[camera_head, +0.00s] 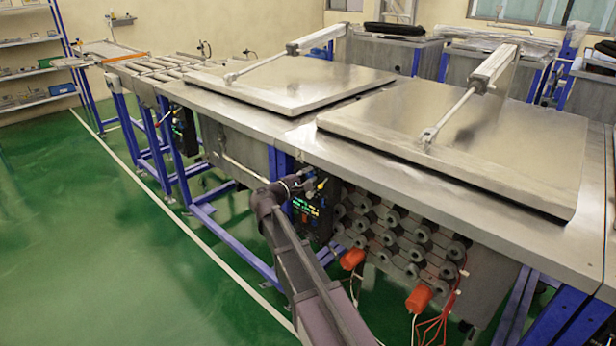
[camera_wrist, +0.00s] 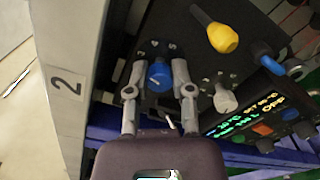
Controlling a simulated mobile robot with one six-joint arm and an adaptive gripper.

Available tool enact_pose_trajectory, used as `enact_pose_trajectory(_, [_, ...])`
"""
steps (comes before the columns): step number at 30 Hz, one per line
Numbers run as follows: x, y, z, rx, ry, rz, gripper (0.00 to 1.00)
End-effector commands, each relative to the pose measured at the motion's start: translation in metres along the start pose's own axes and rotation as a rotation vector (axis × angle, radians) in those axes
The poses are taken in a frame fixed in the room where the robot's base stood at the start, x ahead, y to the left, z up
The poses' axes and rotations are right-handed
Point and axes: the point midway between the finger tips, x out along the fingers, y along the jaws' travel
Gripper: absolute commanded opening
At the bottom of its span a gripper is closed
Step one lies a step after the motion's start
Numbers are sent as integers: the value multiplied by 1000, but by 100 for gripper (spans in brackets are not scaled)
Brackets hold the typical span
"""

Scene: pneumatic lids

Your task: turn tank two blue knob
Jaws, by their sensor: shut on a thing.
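The blue knob (camera_wrist: 159,76) is on a dark control panel (camera_wrist: 222,62), next to the edge marked with a 2 (camera_wrist: 66,85). In the wrist view, my gripper (camera_wrist: 159,68) has one finger on each side of this knob and is shut on it. In the head view, my gripper (camera_head: 302,180) is at the front of the tanks, at the top of the panel (camera_head: 306,216). The blue knob cannot be made out clearly there.
Two closed metal lids (camera_head: 290,82) (camera_head: 470,140) cover the tanks. Green floor (camera_head: 120,250) is clear at left.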

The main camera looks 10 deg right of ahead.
Motion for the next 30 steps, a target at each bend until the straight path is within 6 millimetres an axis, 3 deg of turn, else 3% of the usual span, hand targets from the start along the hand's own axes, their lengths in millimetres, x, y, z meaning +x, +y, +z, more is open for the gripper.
enact_pose_trajectory(30, [1, -3, 3, -942, -3, -9, 0])
